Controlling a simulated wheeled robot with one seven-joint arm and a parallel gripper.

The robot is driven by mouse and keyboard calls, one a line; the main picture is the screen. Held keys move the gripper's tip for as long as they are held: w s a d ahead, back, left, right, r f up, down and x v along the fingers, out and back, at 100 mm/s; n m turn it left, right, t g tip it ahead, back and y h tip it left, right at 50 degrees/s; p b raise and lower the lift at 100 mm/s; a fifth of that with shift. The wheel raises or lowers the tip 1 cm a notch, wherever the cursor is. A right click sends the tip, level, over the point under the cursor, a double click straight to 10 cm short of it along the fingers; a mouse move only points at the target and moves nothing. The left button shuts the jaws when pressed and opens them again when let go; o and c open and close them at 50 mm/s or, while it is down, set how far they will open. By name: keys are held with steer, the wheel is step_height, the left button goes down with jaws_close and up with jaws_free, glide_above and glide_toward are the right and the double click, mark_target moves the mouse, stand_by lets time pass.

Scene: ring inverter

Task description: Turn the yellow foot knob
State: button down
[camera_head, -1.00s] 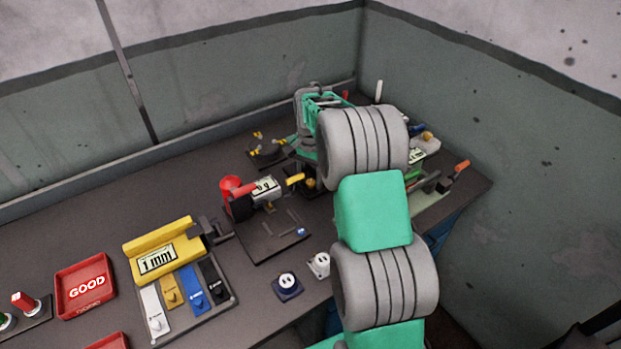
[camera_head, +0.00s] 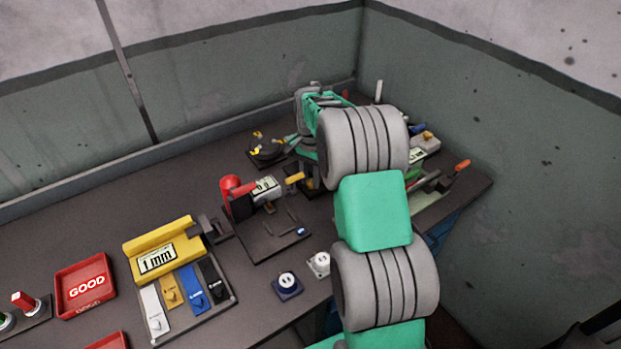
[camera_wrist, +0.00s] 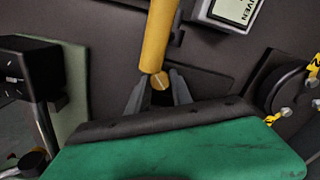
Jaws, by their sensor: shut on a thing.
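The yellow foot knob (camera_wrist: 155,40) is a yellow cylinder in the wrist view, with a slotted round end towards me. My gripper (camera_wrist: 158,92) has its two grey fingers on either side of that end and is shut on it. In the head view the yellow knob (camera_head: 294,178) sticks out to the right of a small device with a display (camera_head: 265,188) and a red rounded part (camera_head: 230,185). My arm and the clutter around it hide the fingertips in the head view.
A white-framed display (camera_wrist: 232,12) is near the knob in the wrist view. A round black holder (camera_wrist: 290,90) is at right and a black box (camera_wrist: 30,68) at left. In the head view, a yellow gauge (camera_head: 158,255) and red GOOD tray (camera_head: 85,286) lie farther left.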

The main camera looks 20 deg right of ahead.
mark_target(310, 181)
steer(key=m, duration=0.5)
steer(key=shift+b, duration=0.35)
steer(key=shift+m, duration=2.4)
steer(key=c, duration=1.1)
jaws_free()
steer(key=shift+c, duration=0.2)
step_height(310, 181, up, 8)
steer(key=shift+f+b, duration=0.1)
steer(key=shift+b, duration=0.55)
